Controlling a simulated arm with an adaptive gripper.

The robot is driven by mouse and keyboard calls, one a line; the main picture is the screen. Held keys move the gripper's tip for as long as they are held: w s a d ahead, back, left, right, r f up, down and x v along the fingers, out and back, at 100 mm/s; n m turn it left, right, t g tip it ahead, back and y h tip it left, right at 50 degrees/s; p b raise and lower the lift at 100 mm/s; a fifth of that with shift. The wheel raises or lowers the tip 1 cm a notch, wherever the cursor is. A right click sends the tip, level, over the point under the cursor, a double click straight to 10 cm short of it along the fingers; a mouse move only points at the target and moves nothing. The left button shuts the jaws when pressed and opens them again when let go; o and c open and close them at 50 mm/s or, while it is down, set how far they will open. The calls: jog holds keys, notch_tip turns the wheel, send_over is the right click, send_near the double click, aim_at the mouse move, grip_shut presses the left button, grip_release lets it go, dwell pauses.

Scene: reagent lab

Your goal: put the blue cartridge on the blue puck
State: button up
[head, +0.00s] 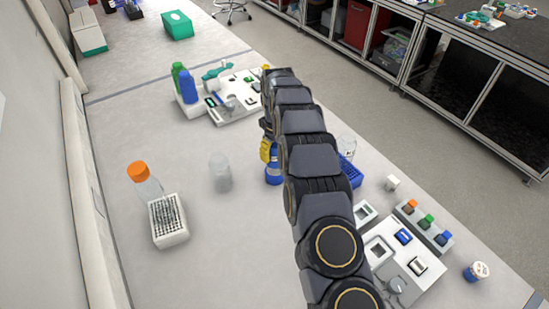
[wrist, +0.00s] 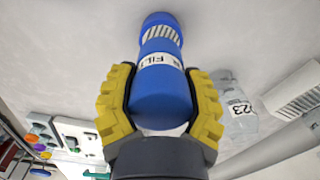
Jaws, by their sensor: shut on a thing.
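My gripper (wrist: 162,105) has yellow fingers closed on both sides of a blue cartridge (wrist: 163,82) with a white label. In the head view, my gripper's yellow finger (head: 265,151) and the blue cartridge (head: 272,172) show beside my arm, which hides part of them. I cannot tell the gap between the cartridge and the bench. A small blue piece (head: 443,238) sits in a grey holder at the right, beside a green and an orange one; I cannot tell whether it is the blue puck.
A cloudy bottle (head: 220,173) stands left of my gripper. An orange-capped bottle (head: 145,183) and white tip rack (head: 169,220) are further left. A blue bottle (head: 188,87) and green bottle stand behind. A white device (head: 402,262) is front right. The left bench foreground is clear.

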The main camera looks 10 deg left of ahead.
aim_at(274, 160)
jog(key=shift+f, duration=1.35)
jog(key=shift+f, duration=0.15)
jog(key=o, duration=1.1)
jog(key=shift+s, duration=0.1)
notch_tip(274, 160, up, 12)
jog(key=shift+r, duration=0.15)
